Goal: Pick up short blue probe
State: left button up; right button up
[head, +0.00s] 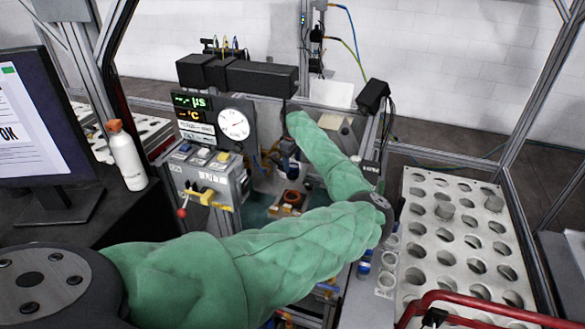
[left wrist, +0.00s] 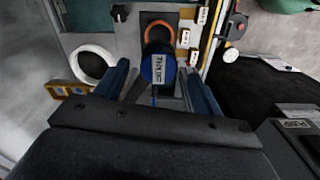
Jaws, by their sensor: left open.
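A short blue cylinder with a white label, which looks like the blue probe (left wrist: 157,68), shows in the left wrist view, in front of an orange-red ring (left wrist: 159,27). My left gripper (left wrist: 156,80) is open, with one blue finger on each side of the probe. I cannot tell whether either finger touches it. In the head view my green-sleeved left arm reaches over the bench and bends back toward the machine; its gripper is mostly hidden there. An orange ring (head: 292,198) shows below it. My right gripper is not in view.
A control panel with a dial gauge (head: 234,124) and a yellow lever (head: 208,196) stands left of the arm. A white tray with many holes (head: 425,262) lies to the right. A monitor (head: 35,125) and white bottle (head: 126,158) stand at left. Metal frame posts surround the bench.

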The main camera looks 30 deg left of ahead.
pick_arm(q)
jog(key=shift+w+a+f, duration=0.1)
jog(key=shift+w+f, duration=0.1)
jog(key=shift+f, duration=0.7)
jog(key=shift+s+r, duration=0.1)
jog(key=c, duration=1)
